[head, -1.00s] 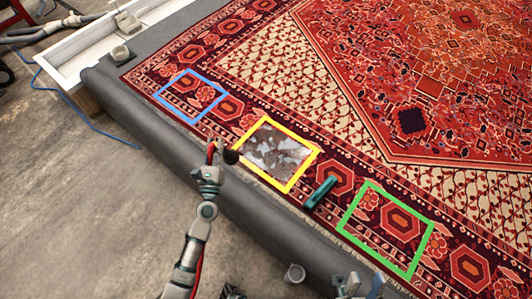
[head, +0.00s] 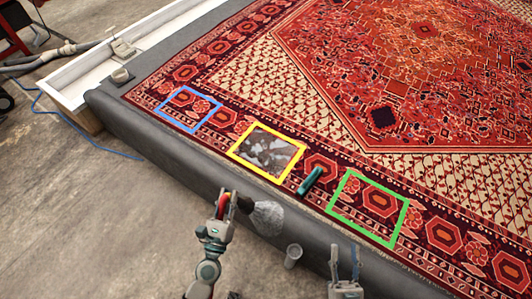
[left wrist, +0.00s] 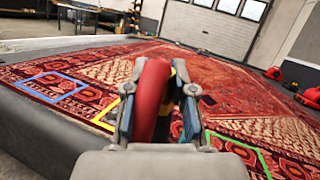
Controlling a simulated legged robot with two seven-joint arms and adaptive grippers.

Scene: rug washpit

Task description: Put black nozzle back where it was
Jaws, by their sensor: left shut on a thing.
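My left gripper (head: 227,206) is shut on a red-bodied tool with a black nozzle (head: 246,204), held over the dark roll at the rug's near edge. A pale grey cone-shaped patch (head: 267,218) lies just beyond the nozzle's tip; I cannot tell whether it is spray or a solid thing. In the left wrist view the red body (left wrist: 152,98) sits between the fingers, which hide the black end. My right gripper (head: 345,268) is open and empty at the bottom. A grey cup-like holder (head: 293,256) stands between the grippers.
The patterned rug (head: 440,110) carries blue (head: 164,102), yellow (head: 262,177) and green (head: 338,192) frames. A teal brush-like block (head: 310,181) lies between yellow and green. Bare floor (head: 90,220) is at left, with a blue cable. A small grey cup (head: 121,75) stands at the far corner.

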